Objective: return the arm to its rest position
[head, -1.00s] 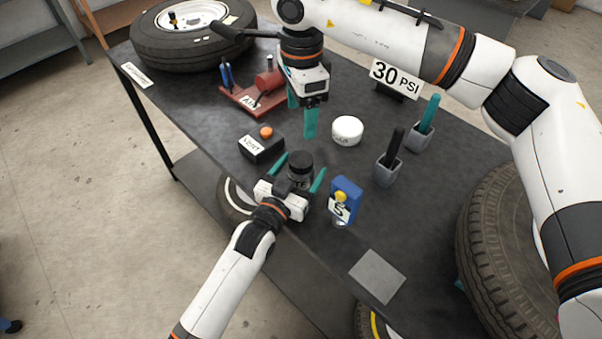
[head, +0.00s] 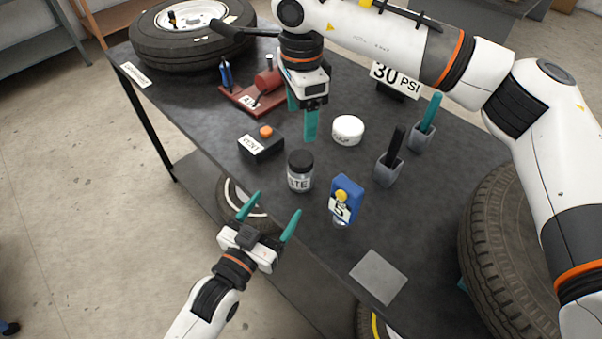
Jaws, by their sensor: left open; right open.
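My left gripper (head: 268,216) is open and empty, with its two teal fingers apart. It hangs off the table's front edge, in front of and below a dark-lidded jar (head: 300,172) that stands upright on the table. My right gripper (head: 301,120) points down over the table, between the red pump (head: 266,83) and the white round tub (head: 348,130). Nothing shows between its fingers; one finger partly hides the other.
The dark table (head: 200,113) holds a tyre (head: 190,35), a box with an orange button (head: 261,145), a blue device (head: 344,200), two grey holders (head: 388,170), a 30 PSI sign (head: 396,78) and a grey plate (head: 378,277). Another tyre (head: 505,260) stands at right.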

